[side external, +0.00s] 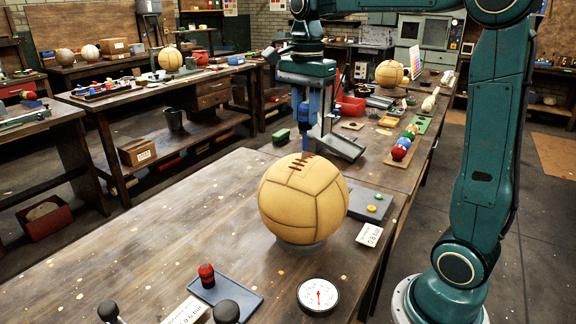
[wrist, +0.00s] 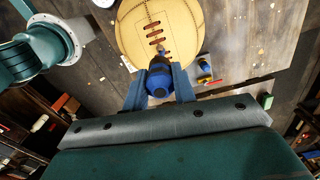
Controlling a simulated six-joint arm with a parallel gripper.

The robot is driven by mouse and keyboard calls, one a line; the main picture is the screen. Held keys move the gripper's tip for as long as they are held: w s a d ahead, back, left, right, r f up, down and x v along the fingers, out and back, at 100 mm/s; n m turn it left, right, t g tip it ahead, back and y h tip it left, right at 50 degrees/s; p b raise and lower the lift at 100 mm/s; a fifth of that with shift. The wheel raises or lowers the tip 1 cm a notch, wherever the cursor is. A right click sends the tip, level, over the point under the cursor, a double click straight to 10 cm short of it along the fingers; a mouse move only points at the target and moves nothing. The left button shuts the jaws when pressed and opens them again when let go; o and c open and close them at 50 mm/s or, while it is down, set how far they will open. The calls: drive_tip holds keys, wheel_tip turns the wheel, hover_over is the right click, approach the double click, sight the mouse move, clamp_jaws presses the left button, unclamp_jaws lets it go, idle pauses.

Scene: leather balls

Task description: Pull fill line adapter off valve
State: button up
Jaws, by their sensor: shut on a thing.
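A tan leather ball (side external: 303,198) with brown lacing sits on a grey ring (side external: 300,247) on the wooden bench. In the wrist view the ball (wrist: 165,25) fills the top middle, its lacing running down toward the adapter. My gripper (side external: 309,112) points straight down above the ball's top and is shut on the blue fill line adapter (wrist: 158,80). The adapter sits between my two fingers in the wrist view (wrist: 159,92). Its dark lower end is at the ball's top near the lacing; whether it still touches the valve I cannot tell. The valve itself is hidden.
A round gauge (side external: 318,296) and a blue-grey tray (side external: 240,300) with a red-topped piece (side external: 206,276) lie in front. The bench's left part is clear.

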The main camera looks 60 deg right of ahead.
drive_tip(key=shift+f, duration=1.2)
